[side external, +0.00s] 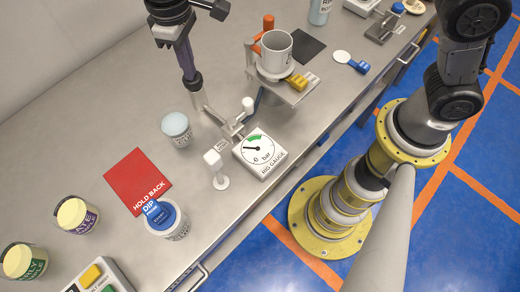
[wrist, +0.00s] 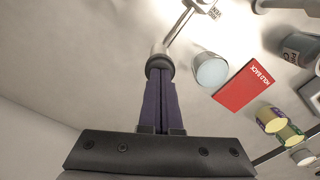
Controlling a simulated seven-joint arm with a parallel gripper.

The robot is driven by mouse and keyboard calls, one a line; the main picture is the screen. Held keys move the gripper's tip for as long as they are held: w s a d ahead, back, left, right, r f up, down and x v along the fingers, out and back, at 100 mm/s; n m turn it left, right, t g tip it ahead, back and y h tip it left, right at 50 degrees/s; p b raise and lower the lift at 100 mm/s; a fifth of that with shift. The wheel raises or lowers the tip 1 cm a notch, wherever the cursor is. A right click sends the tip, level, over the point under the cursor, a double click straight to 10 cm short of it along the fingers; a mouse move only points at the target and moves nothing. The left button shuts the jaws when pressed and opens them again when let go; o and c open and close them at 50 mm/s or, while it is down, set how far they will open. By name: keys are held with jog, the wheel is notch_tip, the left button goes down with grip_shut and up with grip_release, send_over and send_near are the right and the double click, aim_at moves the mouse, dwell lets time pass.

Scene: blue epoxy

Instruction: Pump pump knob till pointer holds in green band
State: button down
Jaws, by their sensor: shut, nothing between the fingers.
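The gauge (side external: 260,154) has a white face marked bar, with a green band (side external: 254,138) at its top. Its dark pointer points left, outside the green band. A metal linkage runs from the knob toward the gauge.
A white-topped post (side external: 213,160) and a pale-blue-lidded jar (side external: 176,128) stand nearby. A mug (side external: 275,56) sits on a raised stand behind the gauge.

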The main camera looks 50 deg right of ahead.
jog(key=shift+f, duration=0.35)
jog(key=shift+r, duration=0.95)
